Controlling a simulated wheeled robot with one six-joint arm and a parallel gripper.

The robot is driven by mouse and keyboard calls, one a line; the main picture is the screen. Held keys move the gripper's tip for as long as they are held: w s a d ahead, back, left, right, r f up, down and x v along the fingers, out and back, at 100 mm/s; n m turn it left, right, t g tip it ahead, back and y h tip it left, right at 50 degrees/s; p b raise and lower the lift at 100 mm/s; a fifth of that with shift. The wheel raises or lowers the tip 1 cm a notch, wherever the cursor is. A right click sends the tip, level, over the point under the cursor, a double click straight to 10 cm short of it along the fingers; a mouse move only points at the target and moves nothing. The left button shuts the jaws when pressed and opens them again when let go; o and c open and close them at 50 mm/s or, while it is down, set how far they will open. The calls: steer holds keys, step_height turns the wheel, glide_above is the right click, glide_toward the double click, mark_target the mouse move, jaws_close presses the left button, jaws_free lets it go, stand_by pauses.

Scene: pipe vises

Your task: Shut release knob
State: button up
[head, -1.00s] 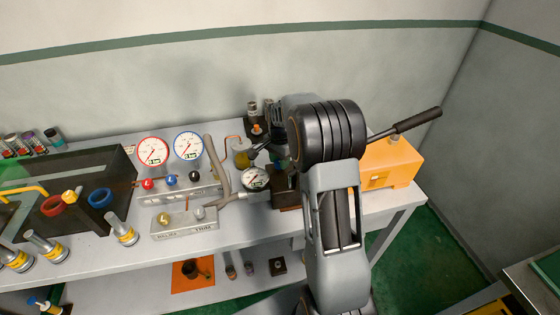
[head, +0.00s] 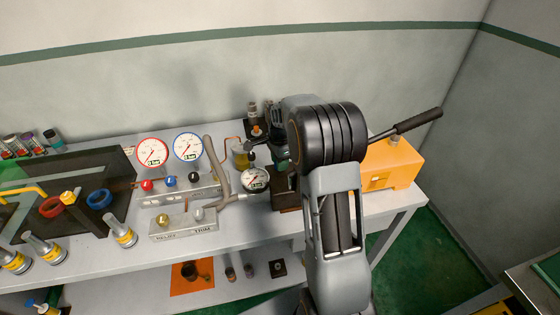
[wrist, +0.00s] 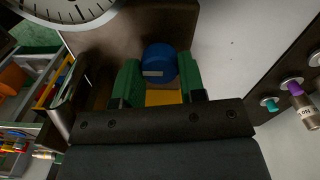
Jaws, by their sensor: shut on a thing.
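A round blue knob (wrist: 160,60) with a pale mark shows in the wrist view, in front of a dark brown block. I take it to be the release knob. My gripper (wrist: 160,82) has its green fingertips on either side of the knob, shut on it. A yellow patch shows between the fingers, nearer the palm. In the head view my gripper (head: 281,160) is above the dark block (head: 286,200), right of a small white gauge (head: 255,179). My arm and gripper hide the knob there, and its turn angle cannot be told.
An orange box (head: 390,165) with a black lever (head: 405,125) stands right of my arm. Red (head: 152,151) and blue (head: 188,145) dial gauges and a grey hose (head: 216,160) are to the left. The bench front (head: 120,268) has bare room.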

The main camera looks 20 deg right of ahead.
steer(key=o, duration=0.9)
step_height(320, 180, up, 14)
steer(key=shift+f+b, duration=0.1)
steer(key=shift+b, duration=0.25)
stand_by(0.5)
